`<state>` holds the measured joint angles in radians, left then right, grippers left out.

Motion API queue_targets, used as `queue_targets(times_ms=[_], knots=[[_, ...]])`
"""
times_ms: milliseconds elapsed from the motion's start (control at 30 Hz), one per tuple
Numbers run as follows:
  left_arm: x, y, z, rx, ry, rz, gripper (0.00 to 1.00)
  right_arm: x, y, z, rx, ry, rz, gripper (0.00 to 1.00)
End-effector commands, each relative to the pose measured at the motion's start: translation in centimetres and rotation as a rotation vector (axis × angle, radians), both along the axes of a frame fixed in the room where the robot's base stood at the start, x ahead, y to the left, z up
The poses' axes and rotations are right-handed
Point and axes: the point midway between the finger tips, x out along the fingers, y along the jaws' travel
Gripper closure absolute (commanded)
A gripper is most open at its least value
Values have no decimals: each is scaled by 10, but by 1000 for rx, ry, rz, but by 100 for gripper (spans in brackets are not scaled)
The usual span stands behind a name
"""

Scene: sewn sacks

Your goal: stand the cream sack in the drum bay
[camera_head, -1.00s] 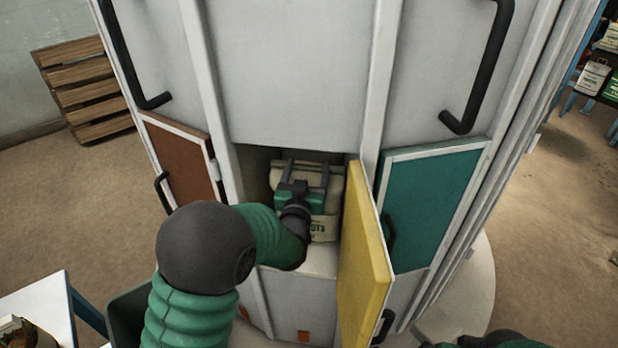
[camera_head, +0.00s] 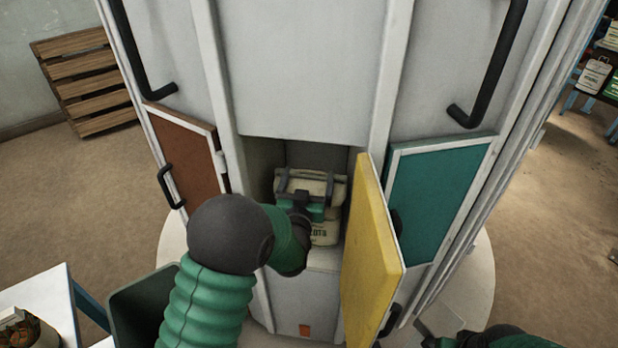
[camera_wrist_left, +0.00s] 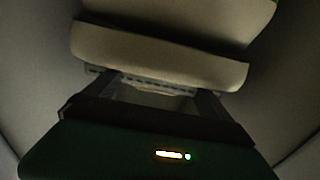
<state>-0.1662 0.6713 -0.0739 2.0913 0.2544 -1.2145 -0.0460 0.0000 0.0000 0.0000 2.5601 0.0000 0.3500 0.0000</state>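The cream sack (camera_head: 327,234) sits inside the open bay behind the swung-out yellow door (camera_head: 368,255). Dark print shows low on its front. My left gripper (camera_head: 305,178) reaches into the bay at the sack's upper part. Its two dark fingers are well apart, with pale sack cloth showing between and beyond them. In the left wrist view the sack (camera_wrist_left: 160,60) is a pale band close before the fingers (camera_wrist_left: 160,92); whether they press on it is unclear. My wrist hides part of the sack's front. My right gripper (camera_head: 430,335) is only partly visible at the bottom edge.
A brown door (camera_head: 185,155) and a teal door (camera_head: 435,200) are shut on either side of the bay. The bay's pale floor (camera_head: 325,259) shows in front of the sack. A white table (camera_head: 45,295) stands lower left, a wooden pallet (camera_head: 85,80) upper left.

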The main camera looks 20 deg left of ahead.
Motion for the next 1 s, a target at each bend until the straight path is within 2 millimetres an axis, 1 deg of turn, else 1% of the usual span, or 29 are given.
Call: queue_targets(times_ms=[167,267,367,500,600,700,800,867,967,1000], knots=[[-1,0,0,0,0,0,6,0,0,0,0,0,0,100],[-12,-2,-1,0,1,0,6,0,0,-1,0,0,0,100],[-33,-4,-1,0,2,0,6,0,0,-2,0,0,0,100],[-71,-10,-2,1,2,-1,6,0,0,-4,0,0,0,100],[-94,-12,-3,1,1,-1,6,0,0,-5,0,0,0,100],[-110,-15,-3,-1,1,-1,6,0,0,-6,0,0,0,100],[-117,-15,-4,-3,11,-1,6,0,0,-6,0,0,0,100],[-118,-15,-10,-15,53,-5,6,0,0,-6,0,0,0,100],[-120,-14,-34,-52,222,-28,6,0,0,-6,0,0,0,100],[-125,-14,-48,-69,323,-43,6,0,0,-6,0,0,0,100]])
